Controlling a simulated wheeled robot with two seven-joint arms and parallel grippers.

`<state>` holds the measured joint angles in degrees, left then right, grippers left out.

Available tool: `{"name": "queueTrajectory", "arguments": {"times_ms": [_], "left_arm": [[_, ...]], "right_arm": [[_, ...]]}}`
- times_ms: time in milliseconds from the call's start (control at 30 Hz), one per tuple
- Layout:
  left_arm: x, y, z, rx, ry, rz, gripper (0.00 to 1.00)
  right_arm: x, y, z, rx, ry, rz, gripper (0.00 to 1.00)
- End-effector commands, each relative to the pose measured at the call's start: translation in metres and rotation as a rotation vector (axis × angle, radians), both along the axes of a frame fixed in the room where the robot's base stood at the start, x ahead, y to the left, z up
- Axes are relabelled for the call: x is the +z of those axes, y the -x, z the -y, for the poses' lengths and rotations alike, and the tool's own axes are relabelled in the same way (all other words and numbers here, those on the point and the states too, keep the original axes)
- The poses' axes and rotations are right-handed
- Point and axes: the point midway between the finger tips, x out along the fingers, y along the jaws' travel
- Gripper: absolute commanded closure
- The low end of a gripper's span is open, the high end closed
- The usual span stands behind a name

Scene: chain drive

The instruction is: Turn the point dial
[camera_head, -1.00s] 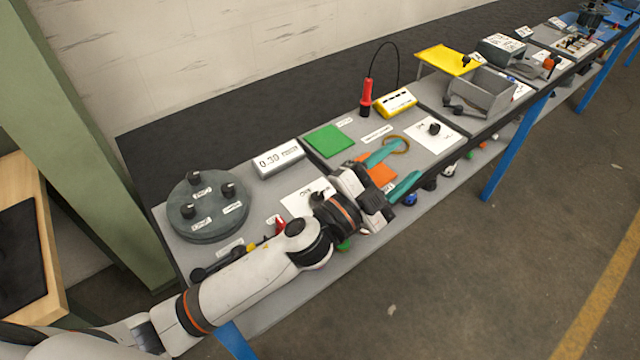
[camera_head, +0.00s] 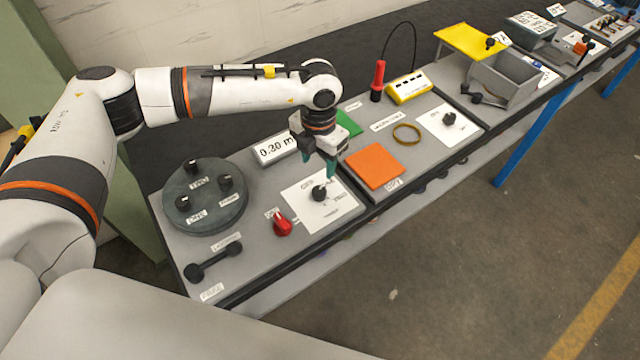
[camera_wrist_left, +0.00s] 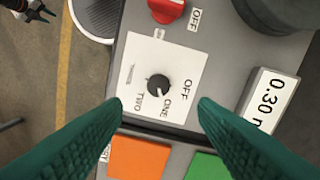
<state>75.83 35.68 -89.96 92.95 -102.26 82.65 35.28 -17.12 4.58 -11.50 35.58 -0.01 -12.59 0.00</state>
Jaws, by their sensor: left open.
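A black dial knob (camera_head: 320,192) stands on a white card (camera_head: 334,214) on the grey bench. In the left wrist view the knob (camera_wrist_left: 158,85) sits mid-card, with OFF, ONE and TWO printed around it; its pointer mark looks to be on the side toward ONE. My left gripper (camera_head: 320,162) points down just above and behind the knob. In the left wrist view its teal fingers (camera_wrist_left: 160,106) are open, one on each side of the knob, and hold nothing. What looks like my right gripper (camera_wrist_left: 32,10) shows small and cut off at that view's upper left.
A red knob (camera_head: 282,225) stands left of the card, and a round grey plate (camera_head: 205,222) with black knobs beyond it. A 0.30 display (camera_head: 274,148) is behind. An orange pad (camera_head: 375,166) lies right; another knob (camera_head: 449,118) on a card is farther right.

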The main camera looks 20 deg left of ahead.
Motion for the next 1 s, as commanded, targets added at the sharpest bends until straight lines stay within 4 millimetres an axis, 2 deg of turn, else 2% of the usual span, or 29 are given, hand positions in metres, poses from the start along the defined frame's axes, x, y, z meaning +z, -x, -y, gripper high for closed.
{"name": "queueTrajectory", "arguments": {"times_ms": [300, 500, 700, 967, 1000], "left_arm": [[-0.062, 0.002, 0.001, -0.002, 0.003, -0.007, 0.47], [-0.092, 0.001, 0.002, -0.003, 0.005, -0.004, 0.47], [-0.105, 0.001, 0.002, -0.003, 0.006, -0.003, 0.47], [-0.106, 0.001, 0.002, -0.004, 0.007, -0.002, 0.47], [-0.106, 0.001, 0.002, -0.004, 0.007, -0.002, 0.53]], "right_arm": [[0.02, 0.004, 0.0, -0.001, 0.001, -0.006, 0.64], [0.025, 0.003, 0.001, -0.001, 0.001, -0.005, 0.64], [0.027, 0.003, 0.001, -0.001, 0.001, -0.005, 0.64], [0.026, 0.001, 0.001, -0.002, 0.001, -0.003, 0.64], [0.026, 0.001, 0.001, -0.002, 0.001, -0.002, 0.64]]}}
